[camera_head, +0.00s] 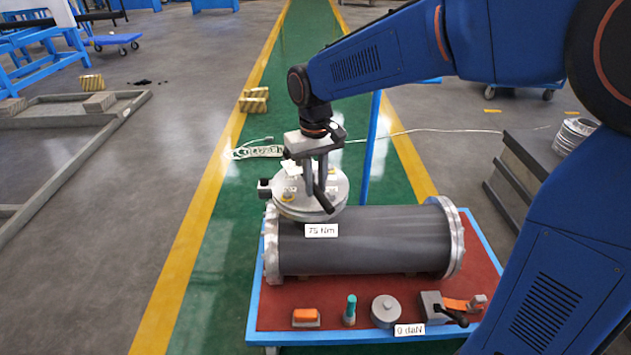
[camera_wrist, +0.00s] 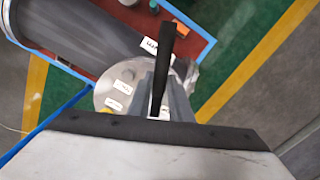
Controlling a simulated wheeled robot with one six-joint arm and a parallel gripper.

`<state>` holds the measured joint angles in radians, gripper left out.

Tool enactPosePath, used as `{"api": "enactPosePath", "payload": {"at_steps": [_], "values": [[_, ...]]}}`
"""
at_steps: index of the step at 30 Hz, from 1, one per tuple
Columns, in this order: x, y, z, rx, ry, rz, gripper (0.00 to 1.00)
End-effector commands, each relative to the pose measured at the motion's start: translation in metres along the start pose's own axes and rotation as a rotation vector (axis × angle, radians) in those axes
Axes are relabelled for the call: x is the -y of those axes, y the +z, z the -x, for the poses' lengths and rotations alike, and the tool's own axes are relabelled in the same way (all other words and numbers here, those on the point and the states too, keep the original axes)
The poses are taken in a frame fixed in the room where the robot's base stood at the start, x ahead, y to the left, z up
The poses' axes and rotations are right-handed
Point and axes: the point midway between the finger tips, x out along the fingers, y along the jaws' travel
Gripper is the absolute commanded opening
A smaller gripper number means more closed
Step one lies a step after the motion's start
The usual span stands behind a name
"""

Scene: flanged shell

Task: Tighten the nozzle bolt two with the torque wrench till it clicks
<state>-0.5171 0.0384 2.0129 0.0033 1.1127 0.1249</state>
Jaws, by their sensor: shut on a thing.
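A dark grey flanged shell (camera_head: 365,240) lies on its side on a red-topped table. Its round nozzle flange (camera_head: 300,208) faces up near the left end, with small white labels and yellow-ringed bolt spots (camera_head: 288,197); the flange also shows in the wrist view (camera_wrist: 112,98). I cannot read which bolt is two. My gripper (camera_head: 315,188) is over the flange, shut on the black-handled torque wrench (camera_head: 325,201). The wrench shows as a black bar in the wrist view (camera_wrist: 164,65). Its working end is hidden, so I cannot tell whether it sits on a bolt. A label (camera_head: 321,231) reads 75 Nm.
The table's (camera_head: 262,318) front holds an orange block (camera_head: 305,315), a teal-topped peg (camera_head: 350,309), a grey round piece (camera_head: 385,309) and a clamp-like device (camera_head: 452,306) by a 0 daN label (camera_head: 409,330). A blue post (camera_head: 371,145) stands behind.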

Motion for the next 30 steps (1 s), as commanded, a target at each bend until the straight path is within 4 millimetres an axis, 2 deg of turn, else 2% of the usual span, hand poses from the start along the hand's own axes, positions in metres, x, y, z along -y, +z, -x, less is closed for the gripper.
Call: {"api": "enactPosePath", "payload": {"at_steps": [30], "values": [[0.004,-0.001,-0.013,-0.001,-0.001,-0.018,0.0]]}}
